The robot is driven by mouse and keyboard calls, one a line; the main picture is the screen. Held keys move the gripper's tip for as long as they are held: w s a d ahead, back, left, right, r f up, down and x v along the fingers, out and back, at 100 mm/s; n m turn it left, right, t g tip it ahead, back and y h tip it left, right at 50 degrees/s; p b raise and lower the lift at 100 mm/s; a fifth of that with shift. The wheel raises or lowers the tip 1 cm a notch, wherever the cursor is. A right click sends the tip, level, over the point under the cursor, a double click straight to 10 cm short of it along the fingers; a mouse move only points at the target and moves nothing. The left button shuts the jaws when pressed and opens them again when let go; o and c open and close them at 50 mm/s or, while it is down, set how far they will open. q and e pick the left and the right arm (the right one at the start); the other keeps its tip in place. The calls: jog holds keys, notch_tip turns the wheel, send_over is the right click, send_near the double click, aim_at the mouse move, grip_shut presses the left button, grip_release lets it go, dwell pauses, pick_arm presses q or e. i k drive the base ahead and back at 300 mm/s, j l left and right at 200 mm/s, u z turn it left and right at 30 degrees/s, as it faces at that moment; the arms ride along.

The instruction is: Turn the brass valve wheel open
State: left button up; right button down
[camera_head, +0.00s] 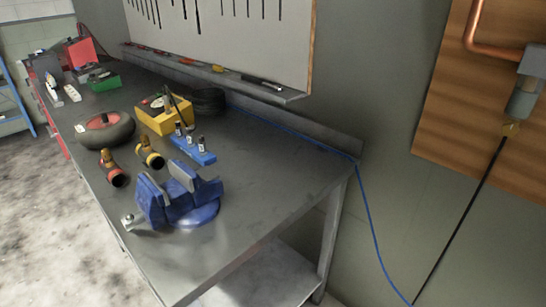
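A small brass-coloured piece (511,129) shows near the right edge, under a grey cylindrical fitting (523,97) on a wooden wall board. I cannot tell whether it is the valve wheel; no clear wheel shape shows. A copper pipe (477,27) bends into a grey block above the fitting. A thin black hose or rod (462,220) runs from the brass piece down to the left. Neither of my grippers is in view.
A metal workbench (270,190) fills the middle, carrying a blue vise (180,197), two brass-coloured fittings (151,157), a yellow box (163,116) and a round dark object (105,129). A blue cable (366,205) hangs off its right end. Bare floor lies left.

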aim_at(510, 130)
jog(key=z, duration=2.1)
